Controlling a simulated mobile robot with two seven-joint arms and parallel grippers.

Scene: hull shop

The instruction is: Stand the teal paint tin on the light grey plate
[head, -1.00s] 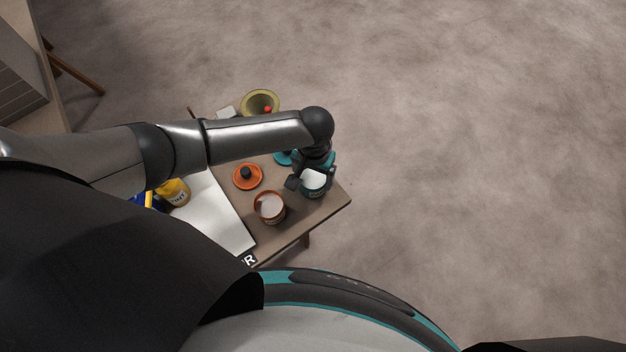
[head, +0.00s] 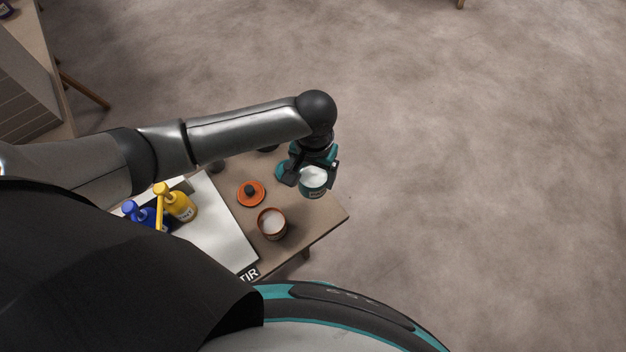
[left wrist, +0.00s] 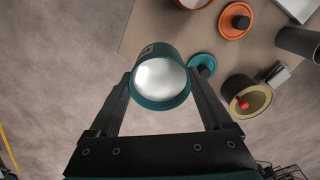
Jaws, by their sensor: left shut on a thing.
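The teal paint tin (head: 314,192) is open at the top and shows white inside. My left gripper (head: 312,177) is shut on it, one finger on each side, near the table's right edge in the head view. The tin looks upright and raised off the table. In the left wrist view the tin (left wrist: 160,102) sits between the two fingers, with floor and table edge behind it. The light grey plate (head: 228,232) lies on the table to the left, with printed letters at its front edge. My right gripper is not in view.
An orange tin (head: 272,223) and an orange lid (head: 250,193) stand between plate and teal tin. The left wrist view shows a teal lid (left wrist: 203,64) and an olive bowl-like thing (left wrist: 247,97).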

